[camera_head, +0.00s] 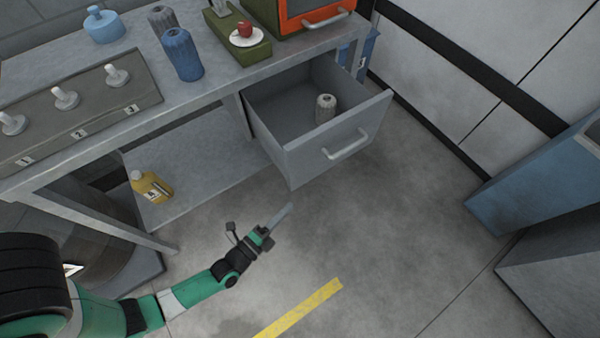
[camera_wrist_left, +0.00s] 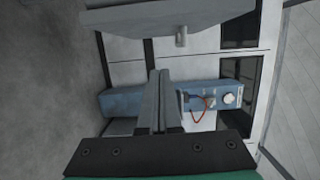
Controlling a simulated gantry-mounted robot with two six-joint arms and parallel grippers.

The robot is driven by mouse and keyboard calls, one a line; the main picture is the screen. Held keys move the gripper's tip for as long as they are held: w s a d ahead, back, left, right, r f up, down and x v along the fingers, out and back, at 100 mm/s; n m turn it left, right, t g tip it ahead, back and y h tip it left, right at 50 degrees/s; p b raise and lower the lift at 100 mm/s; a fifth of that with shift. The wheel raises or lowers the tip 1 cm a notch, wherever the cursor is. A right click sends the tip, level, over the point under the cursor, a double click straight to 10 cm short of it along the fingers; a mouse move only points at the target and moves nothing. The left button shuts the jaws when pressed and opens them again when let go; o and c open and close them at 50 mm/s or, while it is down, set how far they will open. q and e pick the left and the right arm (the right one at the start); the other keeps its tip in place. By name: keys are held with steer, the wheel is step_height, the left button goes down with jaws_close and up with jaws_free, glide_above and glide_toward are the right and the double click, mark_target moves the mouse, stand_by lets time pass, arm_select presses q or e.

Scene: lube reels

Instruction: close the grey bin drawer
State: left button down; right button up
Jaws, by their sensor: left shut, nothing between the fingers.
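The grey bin drawer (camera_head: 318,157) is pulled out from under the right end of the workbench in the head view. Its front panel carries a silver bar handle (camera_head: 346,145). A ribbed grey cylinder (camera_head: 325,108) stands upright inside the drawer. My left gripper (camera_head: 283,215) is shut and empty, in front of and below the drawer's front panel, apart from it. In the left wrist view, the shut fingers (camera_wrist_left: 158,100) point ahead, and a grey panel (camera_wrist_left: 165,18) crosses the top, probably the drawer front. My right gripper is not in view.
The grey workbench (camera_head: 210,95) holds three numbered knobs, blue bottles and a green tray (camera_head: 228,38). Blue cabinets (camera_head: 540,165) stand at right. The floor before the drawer is clear.

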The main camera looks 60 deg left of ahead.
arm_select(q)
steer(key=w, duration=0.1)
steer(key=b, duration=0.4)
glide_above(302, 177)
steer(key=s+d, duration=0.2)
steer(key=shift+w, duration=0.25)
stand_by(0.3)
